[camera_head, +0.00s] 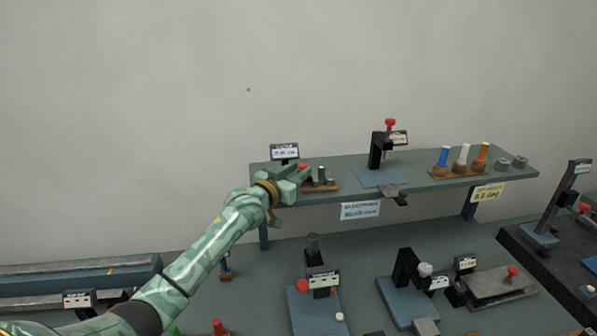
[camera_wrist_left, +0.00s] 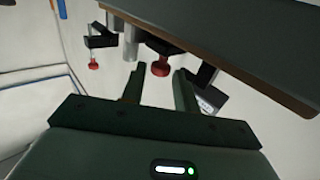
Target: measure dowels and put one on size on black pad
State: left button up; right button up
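My left gripper (camera_head: 297,183) is at the left end of the raised shelf, by a wooden tray (camera_head: 333,187) with short grey pins (camera_head: 321,174). In the left wrist view, my left gripper's two fingers (camera_wrist_left: 158,88) stand apart with nothing between them. A red knob (camera_wrist_left: 160,68) and a grey pin (camera_wrist_left: 130,45) lie just past the fingertips. A gauge stand with a red top (camera_head: 390,123) is mid-shelf. I cannot pick out the black pad for certain. My right gripper is not in view.
A small display (camera_head: 285,152) stands behind my left gripper. A dark grey block (camera_head: 393,190) sits at the shelf's front edge. Grey rings (camera_head: 503,163) lie at the right end. Below the shelf, several blue-based fixtures (camera_head: 318,312) crowd the bench.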

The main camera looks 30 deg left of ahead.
pick_arm(q)
jog(key=shift+w, duration=0.4)
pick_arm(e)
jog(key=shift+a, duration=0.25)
pick_arm(q)
grip_shut()
jog(key=shift+s+a+r+p, duration=0.1)
jog(key=shift+s+a+p, duration=0.6)
jog(key=shift+a, duration=0.2)
jog(key=shift+s+a, duration=0.1)
jog(key=shift+a, duration=0.05)
grip_release()
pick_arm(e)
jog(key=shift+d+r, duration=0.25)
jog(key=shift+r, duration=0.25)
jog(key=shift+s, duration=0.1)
